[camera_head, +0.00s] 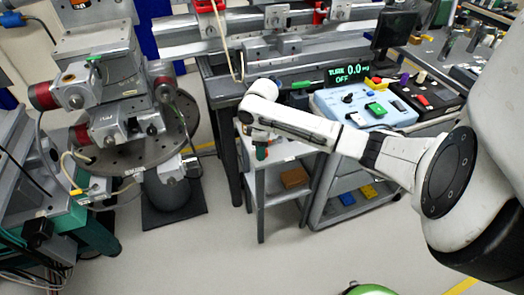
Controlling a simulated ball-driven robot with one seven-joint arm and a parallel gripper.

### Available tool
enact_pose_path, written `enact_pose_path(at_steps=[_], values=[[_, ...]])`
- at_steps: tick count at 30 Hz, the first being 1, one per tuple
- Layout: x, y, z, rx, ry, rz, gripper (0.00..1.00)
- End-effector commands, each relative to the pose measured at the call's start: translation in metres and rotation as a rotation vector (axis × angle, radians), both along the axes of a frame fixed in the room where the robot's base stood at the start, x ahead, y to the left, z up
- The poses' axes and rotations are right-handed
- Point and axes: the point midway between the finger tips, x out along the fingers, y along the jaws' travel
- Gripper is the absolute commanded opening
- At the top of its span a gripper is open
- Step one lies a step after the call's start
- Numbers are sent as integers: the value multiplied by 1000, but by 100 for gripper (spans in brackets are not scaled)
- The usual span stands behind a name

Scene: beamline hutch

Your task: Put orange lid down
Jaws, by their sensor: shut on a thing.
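My gripper (262,140) points down at the end of my white arm, above the left end of the small grey cart's top. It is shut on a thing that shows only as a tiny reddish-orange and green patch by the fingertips. I take this to be the orange lid, but its shape is mostly hidden and too small to make out. I cannot tell whether it touches the cart top (283,152).
A brown-orange box (294,177) lies on the cart's lower shelf. A blue-white control box (350,108) stands right, behind my arm. A round metal plate with clamps (125,160) stands left. The floor in front (230,255) is mostly clear.

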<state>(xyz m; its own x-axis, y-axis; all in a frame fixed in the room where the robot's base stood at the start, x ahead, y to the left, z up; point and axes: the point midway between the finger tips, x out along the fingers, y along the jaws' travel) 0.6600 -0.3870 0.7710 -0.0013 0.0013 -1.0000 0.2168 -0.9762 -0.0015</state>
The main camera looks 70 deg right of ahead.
Motion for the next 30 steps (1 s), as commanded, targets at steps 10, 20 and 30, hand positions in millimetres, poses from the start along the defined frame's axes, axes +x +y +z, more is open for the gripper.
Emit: enact_pose_path(at_steps=[10, 20, 30], values=[[0, 0, -15, -1, 0, -1, 8], [0, 0, -17, -1, 0, -1, 55], [0, 0, -9, -2, -2, 0, 55]])
